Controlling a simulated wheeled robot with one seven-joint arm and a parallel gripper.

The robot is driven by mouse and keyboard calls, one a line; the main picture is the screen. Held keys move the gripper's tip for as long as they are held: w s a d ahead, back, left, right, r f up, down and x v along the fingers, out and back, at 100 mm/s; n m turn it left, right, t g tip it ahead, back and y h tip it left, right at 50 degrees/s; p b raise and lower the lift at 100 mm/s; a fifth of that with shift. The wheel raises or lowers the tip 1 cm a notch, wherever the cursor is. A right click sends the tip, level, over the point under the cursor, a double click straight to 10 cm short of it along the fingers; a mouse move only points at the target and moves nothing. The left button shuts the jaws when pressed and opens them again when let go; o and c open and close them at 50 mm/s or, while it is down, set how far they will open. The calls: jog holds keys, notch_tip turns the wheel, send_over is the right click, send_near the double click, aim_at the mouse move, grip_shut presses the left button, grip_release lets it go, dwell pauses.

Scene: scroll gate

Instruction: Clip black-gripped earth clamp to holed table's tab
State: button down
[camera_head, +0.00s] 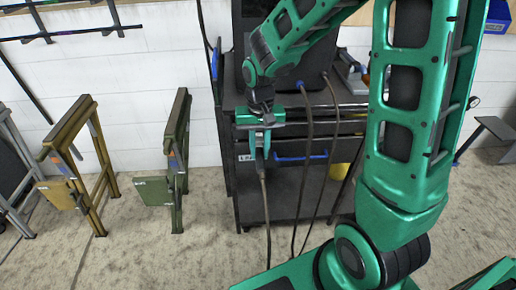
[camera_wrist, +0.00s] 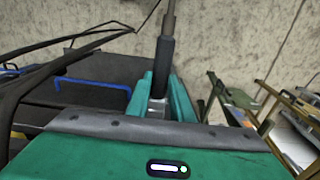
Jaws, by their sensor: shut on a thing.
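My gripper (camera_head: 260,147) points down in front of the dark cart in the head view. In the wrist view my gripper (camera_wrist: 162,88) is shut on the earth clamp (camera_wrist: 165,62), whose dark grip stands between the two green fingers. A grey metallic part shows low between the fingers. In the head view little of the clamp shows, and a cable (camera_head: 265,205) hangs down below my gripper toward the floor. Its jaws cannot be made out. I cannot pick out a holed table or its tab in either view.
The dark cart (camera_head: 285,190) has a blue handle (camera_head: 300,158) and other hanging cables. A green trestle (camera_head: 178,150) and an ochre trestle (camera_head: 98,165) stand to its left. Bare floor (camera_head: 140,235) lies in front of them. A grey flat-topped item (camera_head: 496,128) is at far right.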

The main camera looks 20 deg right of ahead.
aim_at(262, 175)
jog(key=shift+s+a, duration=0.1)
jog(key=shift+s, duration=0.2)
jog(key=shift+s+a, duration=0.35)
jog(key=shift+s, duration=0.8)
jog(key=shift+s+a, duration=0.4)
jog(key=shift+s, duration=0.75)
jog(key=shift+s+a, duration=0.35)
jog(key=shift+s, duration=0.8)
jog(key=shift+a, duration=0.1)
